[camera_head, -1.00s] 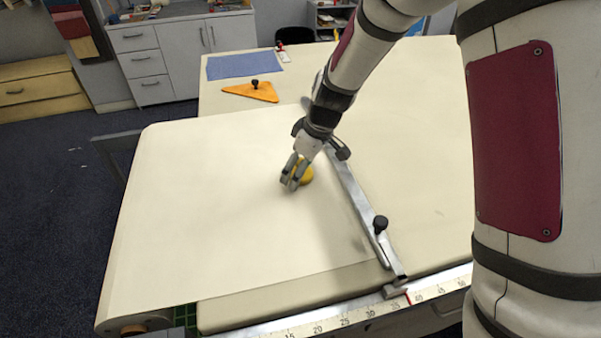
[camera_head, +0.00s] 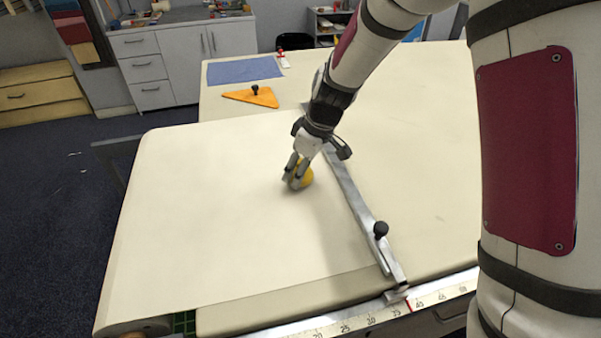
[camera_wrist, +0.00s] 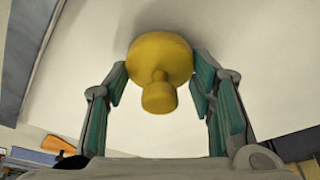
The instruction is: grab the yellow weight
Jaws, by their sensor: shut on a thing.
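The yellow weight (camera_head: 304,179) is a round disc with a small knob, over the pale cloth left of the metal bar. In the wrist view the weight (camera_wrist: 160,58) fills the top middle, knob toward me. My gripper (camera_head: 293,183) points down at it, with a finger on each side of the disc. In the wrist view my gripper (camera_wrist: 160,80) is shut on the disc's sides. The fingers hide part of the weight in the head view. I cannot tell exactly how high it is above the cloth.
A metal bar (camera_head: 358,208) with a black knob (camera_head: 381,230) lies across the table just right of the gripper. A ruler (camera_head: 440,296) runs along the front edge. An orange triangle (camera_head: 252,97) and a blue cloth (camera_head: 243,70) lie at the back. The cloth's left side (camera_head: 190,215) is clear.

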